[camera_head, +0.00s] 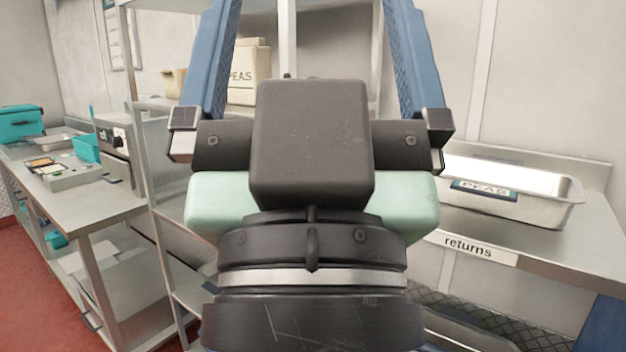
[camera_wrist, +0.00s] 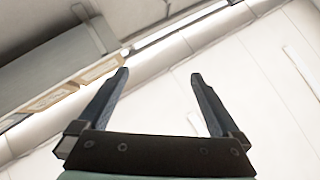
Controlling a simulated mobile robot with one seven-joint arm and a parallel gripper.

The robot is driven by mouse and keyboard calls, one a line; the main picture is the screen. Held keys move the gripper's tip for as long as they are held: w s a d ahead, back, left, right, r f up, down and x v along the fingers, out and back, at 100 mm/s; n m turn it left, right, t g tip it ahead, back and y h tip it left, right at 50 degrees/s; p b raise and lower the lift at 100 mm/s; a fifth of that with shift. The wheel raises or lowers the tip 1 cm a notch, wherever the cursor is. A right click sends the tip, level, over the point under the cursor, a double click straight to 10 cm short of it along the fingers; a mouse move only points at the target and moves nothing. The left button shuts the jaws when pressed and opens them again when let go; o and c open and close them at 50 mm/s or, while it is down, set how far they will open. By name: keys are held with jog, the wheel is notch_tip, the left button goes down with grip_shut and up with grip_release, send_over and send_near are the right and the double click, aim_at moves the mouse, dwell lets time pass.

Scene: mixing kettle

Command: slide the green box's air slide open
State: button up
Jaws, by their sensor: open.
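I cannot make out a clearly green box or an air slide in either view. A teal box (camera_head: 20,121) with a lid stands on the far left counter, too small to show a slide. My gripper (camera_wrist: 160,75) is open and empty, its two blue fingers spread apart. In the head view my gripper fills the middle, fingers pointing up and away, well right of the teal box. Their tips run out at the top edge. My wrist hides much of the shelf rack behind it.
A metal pan (camera_head: 540,208) labelled PEAS stands on the right shelf marked returns. A beige PEAS carton (camera_head: 248,72) sits on the rack. The left counter (camera_head: 115,201) holds a grey tray (camera_head: 72,179), a teal bin (camera_head: 86,148) and a metal appliance (camera_head: 119,135). Red floor shows lower left.

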notch_tip(320, 180, up, 10)
jog(key=p, duration=0.7)
jog(key=shift+p, duration=0.35)
